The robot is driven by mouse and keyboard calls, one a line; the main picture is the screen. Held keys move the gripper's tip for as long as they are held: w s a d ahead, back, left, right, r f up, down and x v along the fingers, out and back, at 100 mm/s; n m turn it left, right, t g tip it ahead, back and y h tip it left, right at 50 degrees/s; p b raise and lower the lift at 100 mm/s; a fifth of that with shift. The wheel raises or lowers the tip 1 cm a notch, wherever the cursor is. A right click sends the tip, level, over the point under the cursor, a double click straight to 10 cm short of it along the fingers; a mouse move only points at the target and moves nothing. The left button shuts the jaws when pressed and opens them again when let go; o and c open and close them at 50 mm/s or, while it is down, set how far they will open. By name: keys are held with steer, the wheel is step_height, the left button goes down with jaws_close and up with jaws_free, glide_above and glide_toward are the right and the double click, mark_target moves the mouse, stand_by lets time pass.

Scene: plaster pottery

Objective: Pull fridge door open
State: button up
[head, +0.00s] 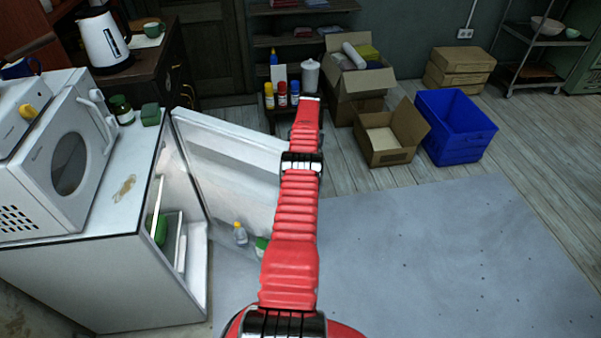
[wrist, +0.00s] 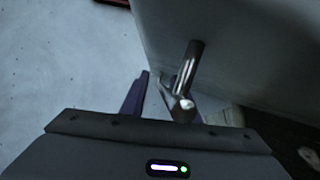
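The small white fridge (head: 100,280) stands at the left, and its door (head: 225,150) stands wide open. The door's inner side faces the head camera, with a small bottle (head: 240,234) low on it. My red arm reaches past the door's free edge, and my gripper is hidden in the head view. In the wrist view, a metal handle (wrist: 190,70) stands out from the pale door surface (wrist: 245,45). One dark finger of my gripper (wrist: 165,105) shows left of the handle with a gap between. The gripper looks open.
A white microwave (head: 65,155) sits on the fridge top. Beyond the door are colored bottles (head: 282,94), cardboard boxes (head: 392,135) and a blue crate (head: 455,125). The grey floor mat (head: 430,260) at the right is clear.

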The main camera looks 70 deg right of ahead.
steer(key=shift+r, duration=0.1)
step_height(320, 180, up, 10)
stand_by(0.7)
steer(key=shift+c, duration=0.5)
